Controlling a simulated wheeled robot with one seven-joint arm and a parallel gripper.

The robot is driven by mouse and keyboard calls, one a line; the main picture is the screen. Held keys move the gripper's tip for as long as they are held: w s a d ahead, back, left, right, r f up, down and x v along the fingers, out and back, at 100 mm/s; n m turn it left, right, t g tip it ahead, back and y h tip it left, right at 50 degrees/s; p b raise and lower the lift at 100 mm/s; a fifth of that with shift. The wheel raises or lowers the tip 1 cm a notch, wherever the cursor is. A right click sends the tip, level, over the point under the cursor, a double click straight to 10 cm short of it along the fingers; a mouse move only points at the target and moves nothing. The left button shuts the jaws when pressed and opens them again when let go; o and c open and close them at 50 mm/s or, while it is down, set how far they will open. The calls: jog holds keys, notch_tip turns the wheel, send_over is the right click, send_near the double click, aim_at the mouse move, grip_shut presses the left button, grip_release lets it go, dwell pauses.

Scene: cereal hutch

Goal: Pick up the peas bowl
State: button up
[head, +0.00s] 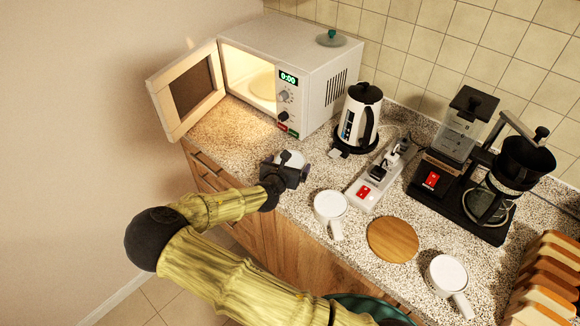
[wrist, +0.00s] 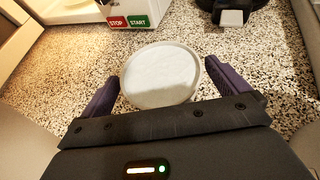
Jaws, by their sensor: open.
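A round white bowl (wrist: 160,78) stands on the speckled counter, in front of the microwave. Its inside looks plain and pale, and I cannot make out peas in it. In the head view the bowl (head: 291,157) is partly hidden by my gripper (head: 288,172). In the wrist view my gripper (wrist: 161,80) is open, with one dark purple finger on each side of the bowl.
The lit microwave (head: 312,62) has its door (head: 190,90) open to the left. A kettle (head: 359,118), power strip (head: 375,180), coffee maker (head: 470,170), white mugs (head: 330,207), round wooden board (head: 392,239) and bread slices (head: 548,280) crowd the right. Counter between bowl and microwave is clear.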

jog(key=c, duration=1)
jog(key=shift+r, duration=0.1)
notch_tip(320, 180, up, 10)
jog(key=shift+f+b, duration=0.1)
jog(key=shift+b, duration=0.55)
